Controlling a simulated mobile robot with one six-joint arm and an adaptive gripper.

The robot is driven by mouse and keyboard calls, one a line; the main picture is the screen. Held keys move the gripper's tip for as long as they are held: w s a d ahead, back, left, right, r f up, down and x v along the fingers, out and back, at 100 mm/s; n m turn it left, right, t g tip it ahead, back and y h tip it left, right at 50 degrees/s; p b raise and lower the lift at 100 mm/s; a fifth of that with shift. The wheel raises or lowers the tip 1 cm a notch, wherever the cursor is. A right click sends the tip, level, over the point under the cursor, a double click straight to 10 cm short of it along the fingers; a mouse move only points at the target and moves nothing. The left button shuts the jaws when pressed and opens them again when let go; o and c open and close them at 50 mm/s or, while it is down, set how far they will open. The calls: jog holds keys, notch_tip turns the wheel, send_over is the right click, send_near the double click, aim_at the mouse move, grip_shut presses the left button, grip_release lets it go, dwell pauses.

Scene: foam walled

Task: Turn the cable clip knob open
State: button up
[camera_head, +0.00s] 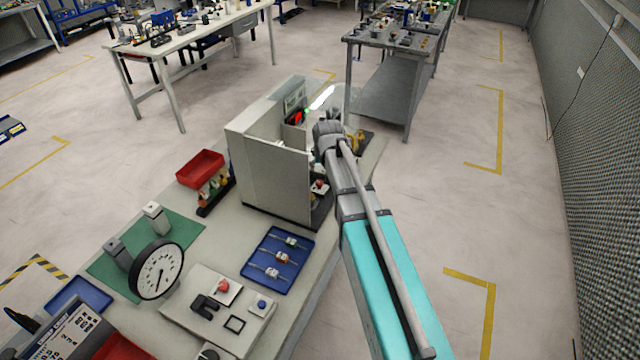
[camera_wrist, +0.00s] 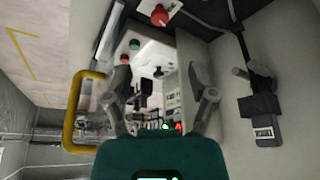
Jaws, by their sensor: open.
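In the wrist view a black cable (camera_wrist: 234,22) runs along a grey wall on the right to a dark clip-like piece. A small grey knob or lever (camera_wrist: 240,73) sticks out there, and a black block with a pale label (camera_wrist: 262,132) is below it. I cannot tell for sure that this is the cable clip knob, or how it is turned. My gripper (camera_wrist: 160,78) is open and empty, with its fingers apart and left of that lever. In the head view my gripper (camera_head: 328,128) is at the open side of a grey walled box (camera_head: 268,165); the clip is hidden there.
A red knob (camera_wrist: 160,15) on a white plate is near the top of the wrist view. A yellow handle (camera_wrist: 76,115) stands left of the fingers. Box walls are close around my gripper. A blue tray (camera_head: 277,283) and red bin (camera_head: 200,167) share the bench; floor at right is free.

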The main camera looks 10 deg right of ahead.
aim_at(319, 182)
jog(key=shift+b+x, duration=6.05)
jog(key=shift+x, duration=0.65)
grip_shut()
jog(key=shift+a, duration=0.15)
